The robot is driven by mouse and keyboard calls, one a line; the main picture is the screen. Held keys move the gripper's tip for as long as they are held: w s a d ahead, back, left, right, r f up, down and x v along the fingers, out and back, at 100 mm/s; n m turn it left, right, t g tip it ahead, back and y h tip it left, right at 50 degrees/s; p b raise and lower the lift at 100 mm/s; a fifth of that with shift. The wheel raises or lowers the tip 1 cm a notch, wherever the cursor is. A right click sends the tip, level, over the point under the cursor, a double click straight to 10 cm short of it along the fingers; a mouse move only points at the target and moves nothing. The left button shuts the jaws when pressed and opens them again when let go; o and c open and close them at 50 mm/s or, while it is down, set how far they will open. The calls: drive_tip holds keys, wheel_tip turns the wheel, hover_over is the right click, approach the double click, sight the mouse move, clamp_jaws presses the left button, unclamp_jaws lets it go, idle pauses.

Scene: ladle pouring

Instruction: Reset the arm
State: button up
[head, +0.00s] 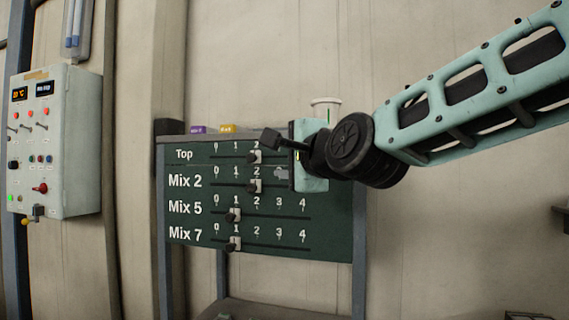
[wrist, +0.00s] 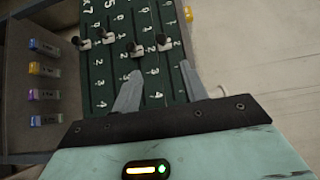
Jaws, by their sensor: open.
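A dark green slider panel (head: 190,222) stands in the middle of the head view, with rows marked Top, Mix 2, Mix 5 and Mix 7. The Top knob (head: 255,157) and the Mix 2 knob (head: 255,187) sit near 2. The Mix 5 knob (head: 234,215) and the Mix 7 knob (head: 234,244) sit near 1. My gripper (head: 275,155) is in front of the panel's upper right, covering the high end of the upper rows. In the wrist view my gripper (wrist: 159,72) has its fingers apart, with nothing held. The panel (wrist: 112,65) shows beyond them, its knobs clear of the fingertips.
A control box (head: 55,140) with switches hangs on the wall at left. A white container (head: 326,108) and small purple (head: 198,129) and yellow (head: 227,129) items stand on the panel's top. Several coloured small items line a brown shelf (wrist: 70,80) in the wrist view.

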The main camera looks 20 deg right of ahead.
idle(0.4)
drive_tip(key=s+a+f+n+g+y, duration=0.1)
drive_tip(key=s+a+f+n+g, duration=0.25)
drive_tip(key=f, duration=0.35)
drive_tip(key=s+a+f+n+g, duration=0.2)
drive_tip(key=f+n, duration=0.2)
drive_tip(key=f, duration=0.2)
drive_tip(key=s+a+f+n+g+y, duration=0.1)
drive_tip(key=s+a+f+n+g, duration=0.2)
drive_tip(key=f, duration=0.4)
drive_tip(key=s+d+f+n+g+h, duration=0.2)
drive_tip(key=s+f+n+g, duration=0.2)
drive_tip(key=s+f+n, duration=0.2)
drive_tip(key=s+d+f+n+g+h, duration=0.2)
drive_tip(key=s+f+n+g, duration=0.3)
drive_tip(key=s+f, duration=0.6)
drive_tip(key=s+n, duration=0.2)
drive_tip(key=s, duration=0.1)
drive_tip(key=shift+s+d, duration=0.15)
drive_tip(key=shift+s, duration=0.2)
drive_tip(key=shift+r+n, duration=0.1)
drive_tip(key=shift+n, duration=0.15)
